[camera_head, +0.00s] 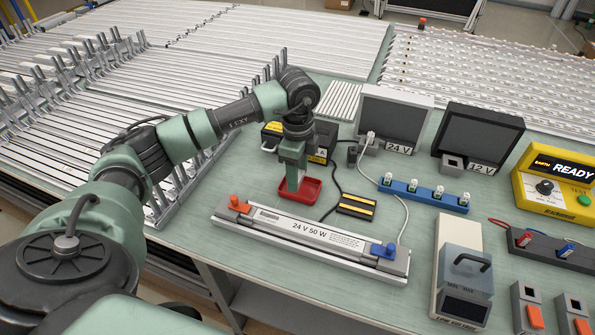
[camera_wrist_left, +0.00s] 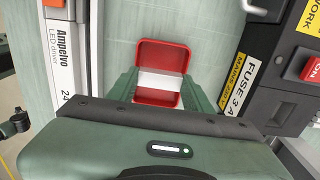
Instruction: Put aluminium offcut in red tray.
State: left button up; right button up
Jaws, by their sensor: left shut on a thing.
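The red tray (camera_head: 312,190) lies on the green bench top behind the 24 V 50 W unit. It also shows in the left wrist view (camera_wrist_left: 163,54). My left gripper (camera_head: 294,184) points down over the tray's left part. In the left wrist view its fingers (camera_wrist_left: 160,88) are shut on a pale silvery piece, the aluminium offcut (camera_wrist_left: 160,82). The offcut spans between the fingers and covers the middle of the tray in that view. I cannot tell the gap between offcut and tray floor. My right gripper is not in view.
The long 24 V 50 W unit (camera_head: 310,238) lies in front of the tray. A black fuse box (camera_wrist_left: 285,70) stands close behind it. A black-and-yellow block (camera_head: 356,206) and cables lie to the right. Two small monitors (camera_head: 393,115) stand farther back.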

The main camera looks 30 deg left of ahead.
pick_arm(q)
jog(key=shift+f, duration=0.15)
jog(key=shift+f+b, duration=0.35)
jog(key=shift+f, duration=0.15)
jog(key=o, duration=1.3)
jog(key=shift+r, duration=0.2)
jog(key=shift+r+p, duration=0.35)
jog(key=shift+r+b, duration=0.85)
jog(key=shift+r, duration=5.3)
